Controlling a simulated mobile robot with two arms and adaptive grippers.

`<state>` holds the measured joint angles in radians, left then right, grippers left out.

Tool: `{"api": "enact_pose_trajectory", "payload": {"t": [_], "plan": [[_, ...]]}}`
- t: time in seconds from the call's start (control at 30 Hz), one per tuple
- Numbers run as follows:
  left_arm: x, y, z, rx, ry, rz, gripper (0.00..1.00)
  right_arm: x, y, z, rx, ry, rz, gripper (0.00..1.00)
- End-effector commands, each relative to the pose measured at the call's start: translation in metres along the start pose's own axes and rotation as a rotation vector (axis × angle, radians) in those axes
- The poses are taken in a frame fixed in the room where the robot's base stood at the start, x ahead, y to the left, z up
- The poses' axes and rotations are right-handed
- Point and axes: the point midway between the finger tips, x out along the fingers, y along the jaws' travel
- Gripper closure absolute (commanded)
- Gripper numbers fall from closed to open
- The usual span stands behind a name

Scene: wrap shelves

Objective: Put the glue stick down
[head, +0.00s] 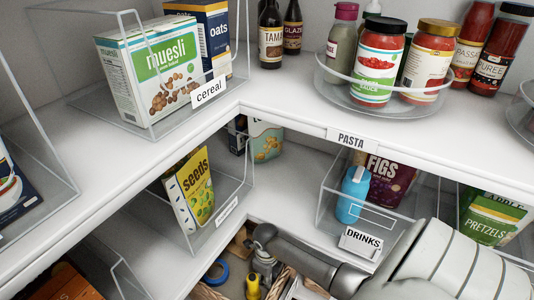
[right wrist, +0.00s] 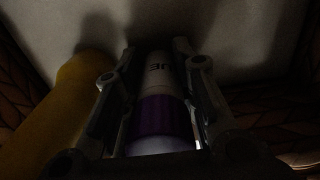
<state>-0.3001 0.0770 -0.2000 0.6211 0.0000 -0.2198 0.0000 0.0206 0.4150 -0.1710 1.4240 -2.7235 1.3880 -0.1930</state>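The glue stick (right wrist: 158,105), white with dark letters and a purple band, lies between the two fingers of my right gripper (right wrist: 155,60) in the dark right wrist view. The fingers flank it closely and appear shut on it. Its far end is near a pale surface; whether it touches is too dark to tell. In the head view my right gripper (head: 263,262) reaches down into a woven basket (head: 238,243) below the shelves. The glue stick cannot be made out there. My left gripper is not in view.
A yellow object (right wrist: 62,115) lies close left of the gripper, inside brown woven walls (right wrist: 20,80). The basket also holds a blue ring (head: 216,272). Shelf edges, a seeds bin (head: 232,205) and a drinks bin (head: 320,205) stand above and around the arm.

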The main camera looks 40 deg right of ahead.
Motion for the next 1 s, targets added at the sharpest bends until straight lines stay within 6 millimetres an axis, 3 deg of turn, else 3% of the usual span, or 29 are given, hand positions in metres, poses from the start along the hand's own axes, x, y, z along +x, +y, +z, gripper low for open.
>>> {"api": "enact_pose_trajectory", "payload": {"t": [0.03, 0.17, 0.6, 0.77, 1.0], "plan": [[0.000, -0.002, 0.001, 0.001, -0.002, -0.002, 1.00, 0.000, 0.000, 0.000, 0.000, 0.000, -0.001, 0.68], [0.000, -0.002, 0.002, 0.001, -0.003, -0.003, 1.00, 0.000, 0.000, 0.000, 0.000, 0.000, -0.001, 0.53], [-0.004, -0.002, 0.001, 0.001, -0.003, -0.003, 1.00, -0.009, -0.001, 0.001, 0.000, -0.002, -0.003, 0.53], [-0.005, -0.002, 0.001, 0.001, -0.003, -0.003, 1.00, -0.032, -0.002, 0.001, -0.003, -0.003, -0.005, 0.53], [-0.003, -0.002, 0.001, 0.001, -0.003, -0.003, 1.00, -0.079, -0.002, 0.000, -0.003, -0.003, -0.005, 0.53]]}}
